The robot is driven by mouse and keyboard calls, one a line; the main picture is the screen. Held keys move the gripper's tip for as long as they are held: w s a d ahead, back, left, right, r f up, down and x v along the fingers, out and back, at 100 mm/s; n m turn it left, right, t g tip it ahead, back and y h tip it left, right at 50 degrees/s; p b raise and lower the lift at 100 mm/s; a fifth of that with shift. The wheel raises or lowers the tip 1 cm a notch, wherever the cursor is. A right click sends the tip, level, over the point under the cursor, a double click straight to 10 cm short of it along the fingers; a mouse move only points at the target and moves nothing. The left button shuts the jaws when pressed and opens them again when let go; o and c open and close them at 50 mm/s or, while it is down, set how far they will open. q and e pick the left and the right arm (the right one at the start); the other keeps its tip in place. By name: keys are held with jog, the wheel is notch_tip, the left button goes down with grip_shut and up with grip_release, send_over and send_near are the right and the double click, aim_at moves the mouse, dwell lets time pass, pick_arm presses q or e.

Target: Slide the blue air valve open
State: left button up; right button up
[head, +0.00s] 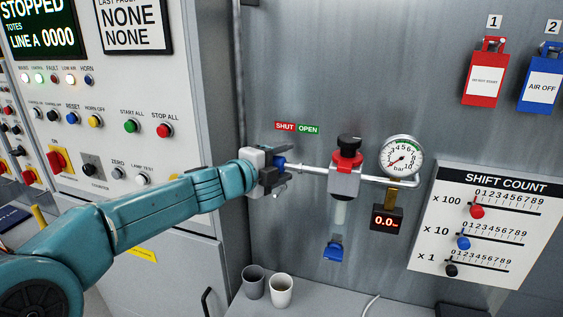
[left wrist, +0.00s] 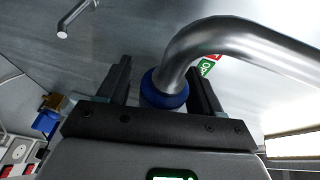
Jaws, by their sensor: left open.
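The blue air valve shows as a small blue collar (head: 281,161) on the silver pipe, partly hidden by my left gripper (head: 277,168). It sits at the left, below the red SHUT label (head: 285,127); the green OPEN label (head: 308,129) is just right of that. In the left wrist view the blue collar (left wrist: 166,92) rings the pipe between the two dark fingers of my left gripper (left wrist: 160,80). The fingers are open, one on each side of it; I cannot tell if either touches. My right gripper is not in view.
A red-and-black regulator (head: 347,158), a round gauge (head: 401,156) and a display reading 0.0 (head: 387,219) stand right of the valve. Two cups (head: 281,290) stand on the ledge below. The control cabinet (head: 185,60) is at the left, the shift count board (head: 480,225) at the right.

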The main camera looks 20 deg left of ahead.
pick_arm(q)
jog(key=shift+s+r, duration=0.15)
jog(key=shift+s, duration=0.05)
jog(key=shift+w, duration=0.15)
jog(key=c, duration=1)
jog(key=shift+o, duration=0.2)
jog(key=shift+d+b, duration=0.5)
jog(key=shift+d, duration=1.3)
jog(key=o, duration=0.8)
jog(key=shift+o, duration=0.8)
jog(key=shift+a, duration=0.15)
jog(key=shift+s+a, duration=0.2)
jog(key=shift+s, duration=0.2)
send_near(288, 167)
jog(key=v, duration=0.3)
jog(key=shift+s+d+p, duration=0.1)
jog(key=shift+s+p, duration=0.3)
